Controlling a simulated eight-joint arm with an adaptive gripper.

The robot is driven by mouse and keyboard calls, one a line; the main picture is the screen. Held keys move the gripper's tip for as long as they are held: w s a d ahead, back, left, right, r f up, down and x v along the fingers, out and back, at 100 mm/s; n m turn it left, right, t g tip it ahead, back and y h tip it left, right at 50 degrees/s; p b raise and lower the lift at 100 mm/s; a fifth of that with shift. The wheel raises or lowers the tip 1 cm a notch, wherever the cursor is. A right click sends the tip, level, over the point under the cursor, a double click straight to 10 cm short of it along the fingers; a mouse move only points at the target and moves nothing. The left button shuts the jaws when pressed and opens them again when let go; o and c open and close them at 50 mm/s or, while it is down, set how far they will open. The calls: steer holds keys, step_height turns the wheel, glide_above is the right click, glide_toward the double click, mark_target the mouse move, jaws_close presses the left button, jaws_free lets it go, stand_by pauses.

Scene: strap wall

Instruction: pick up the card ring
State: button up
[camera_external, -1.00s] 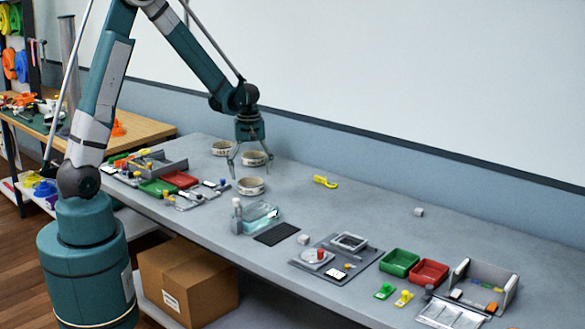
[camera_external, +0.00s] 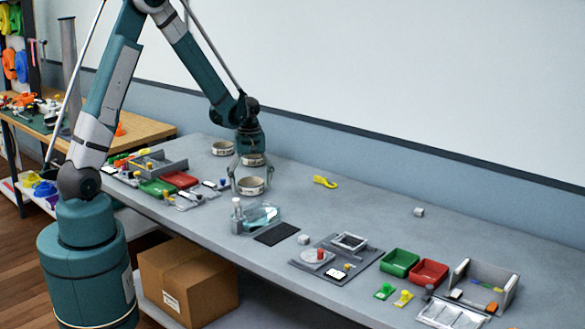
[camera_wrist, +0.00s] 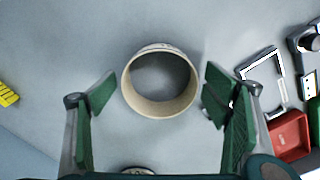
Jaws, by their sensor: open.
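Three short, pale ring-shaped pieces with dark printing stand on the grey bench. The nearest card ring (camera_external: 250,188) stands below and between the fingers of my gripper (camera_external: 251,184). In the wrist view this ring (camera_wrist: 160,106) is upright, hollow and centred between the two green finger pads of my open gripper (camera_wrist: 158,95), with a gap on each side. A second ring (camera_external: 252,160) is just behind, partly covered by my gripper. A third ring (camera_external: 222,149) is further back to the left.
A yellow piece (camera_external: 324,182) lies right of the ring. A clear blue-tinted container (camera_external: 262,216) and a dark mat (camera_external: 277,234) are in front. Trays and small parts, including a red tray (camera_external: 180,179), lie to the left. Bare bench (camera_external: 370,210) extends right of the yellow piece.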

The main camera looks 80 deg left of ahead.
steer(key=c, duration=0.8)
steer(key=shift+o, duration=0.2)
steer(key=shift+r, duration=0.1)
step_height(320, 180, up, 10)
steer(key=p, duration=0.1)
stand_by(0.3)
stand_by(0.5)
